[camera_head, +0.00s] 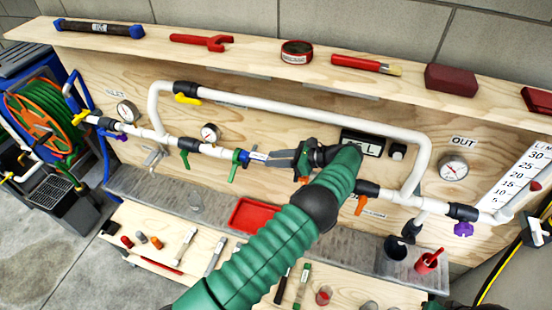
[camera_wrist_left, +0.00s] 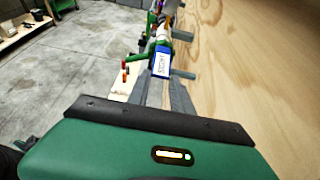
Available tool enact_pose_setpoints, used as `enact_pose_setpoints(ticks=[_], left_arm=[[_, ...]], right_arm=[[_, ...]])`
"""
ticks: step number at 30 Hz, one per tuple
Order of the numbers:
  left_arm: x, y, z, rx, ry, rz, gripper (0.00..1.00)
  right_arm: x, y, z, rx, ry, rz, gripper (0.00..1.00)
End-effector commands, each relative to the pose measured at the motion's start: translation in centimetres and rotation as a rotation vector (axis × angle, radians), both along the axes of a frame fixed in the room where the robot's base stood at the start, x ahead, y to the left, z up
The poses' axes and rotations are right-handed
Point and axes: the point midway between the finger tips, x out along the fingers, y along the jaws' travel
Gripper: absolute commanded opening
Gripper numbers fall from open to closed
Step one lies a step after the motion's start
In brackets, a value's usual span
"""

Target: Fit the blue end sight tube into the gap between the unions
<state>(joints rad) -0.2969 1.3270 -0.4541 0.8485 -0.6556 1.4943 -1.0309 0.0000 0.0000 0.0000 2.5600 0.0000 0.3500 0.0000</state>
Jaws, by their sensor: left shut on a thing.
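My left gripper (camera_head: 284,161) is in front of the pipe run at the back board, shut on the sight tube. The tube's blue end (camera_head: 258,156) with a white label sticks out past the fingertips, beside the green union (camera_head: 243,157); I cannot tell whether they touch. In the left wrist view the blue labelled end (camera_wrist_left: 162,62) shows just beyond the grey fingers (camera_wrist_left: 165,94). The black union (camera_head: 367,189) is on the right side of the gap. My arm and gripper hide the middle of the gap and the tube's other end. My right gripper is not in view.
A white bypass pipe (camera_head: 300,111) runs above the gap. An orange-handled valve (camera_head: 361,205) is right of my arm. A red tray (camera_head: 252,215) and several tools lie below. A shelf (camera_head: 230,58) with tools runs along the top.

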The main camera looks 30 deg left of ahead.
Motion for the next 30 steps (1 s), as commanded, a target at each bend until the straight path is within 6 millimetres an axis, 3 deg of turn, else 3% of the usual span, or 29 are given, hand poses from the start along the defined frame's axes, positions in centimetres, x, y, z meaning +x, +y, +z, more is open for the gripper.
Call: enact_pose_setpoints(ticks=[11, 12, 18, 30], left_arm=[[0.01, 0.01, -1.05, 0.001, 0.000, 0.000, 0.00], [0.02, 0.01, -1.03, 0.000, -0.001, 0.000, 0.28], [0.01, 0.01, -0.94, 0.000, 0.000, 0.000, 0.52], [-0.17, 0.07, -0.30, 0.000, 0.001, 0.002, 0.52]], right_arm=[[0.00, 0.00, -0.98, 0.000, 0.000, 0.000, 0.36], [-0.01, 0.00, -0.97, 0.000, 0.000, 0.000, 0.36], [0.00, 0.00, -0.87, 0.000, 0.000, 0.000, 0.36], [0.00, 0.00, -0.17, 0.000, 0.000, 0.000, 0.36]])
